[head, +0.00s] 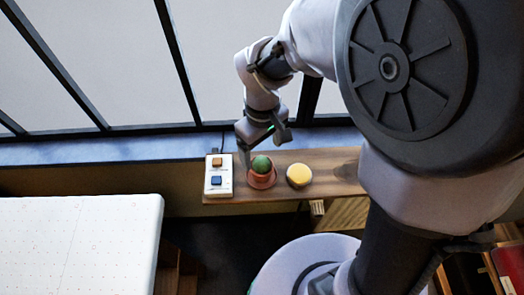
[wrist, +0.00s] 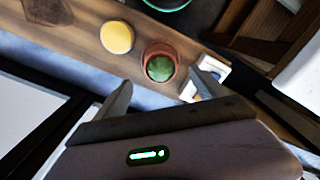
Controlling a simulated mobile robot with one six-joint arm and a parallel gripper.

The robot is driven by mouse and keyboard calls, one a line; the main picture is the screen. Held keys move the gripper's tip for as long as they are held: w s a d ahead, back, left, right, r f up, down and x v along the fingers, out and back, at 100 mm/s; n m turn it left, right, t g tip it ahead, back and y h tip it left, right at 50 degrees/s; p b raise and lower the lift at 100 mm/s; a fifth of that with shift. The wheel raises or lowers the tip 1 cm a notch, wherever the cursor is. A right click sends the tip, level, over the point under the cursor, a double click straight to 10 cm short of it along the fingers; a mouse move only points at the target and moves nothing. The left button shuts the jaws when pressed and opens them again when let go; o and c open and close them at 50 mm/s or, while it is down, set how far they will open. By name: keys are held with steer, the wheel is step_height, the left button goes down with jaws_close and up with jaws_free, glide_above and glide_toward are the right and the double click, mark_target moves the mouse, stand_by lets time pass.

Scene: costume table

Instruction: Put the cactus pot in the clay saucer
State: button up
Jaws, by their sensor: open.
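The cactus pot (head: 262,171), with its round green cactus, appears to stand within the reddish clay saucer (head: 263,184) on the wooden shelf. In the wrist view, the green top of the cactus pot (wrist: 160,68) shows inside the reddish rim of the clay saucer (wrist: 157,45), close to the rim's near side. My gripper (head: 261,149) is beside the pot on its window side. In the wrist view, my gripper (wrist: 158,97) is open, its fingers spread and empty with the cactus just beyond the gap. The pot's base is hidden.
A yellow round object (head: 299,175) stands right of the saucer. A white box with orange and blue buttons (head: 218,178) stands close on its left. Window frames rise behind the narrow shelf (head: 335,172). A white dotted surface (head: 75,240) is at the lower left.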

step_height(320, 180, up, 3)
steer(key=shift+p, duration=0.35)
steer(key=s+d+r+m+t+y, duration=0.1)
steer(key=s+d+r+m+t, duration=0.2)
steer(key=s+r+m, duration=0.2)
steer(key=s+d+r+m+t+y, duration=0.1)
steer(key=s+d+r+m+t, duration=0.1)
steer(key=s+r+m, duration=0.4)
step_height(320, 180, up, 2)
steer(key=shift+d+r+m+t, duration=0.1)
steer(key=shift+d+m+t, duration=0.3)
steer(key=shift+d, duration=0.4)
steer(key=shift+d, duration=0.1)
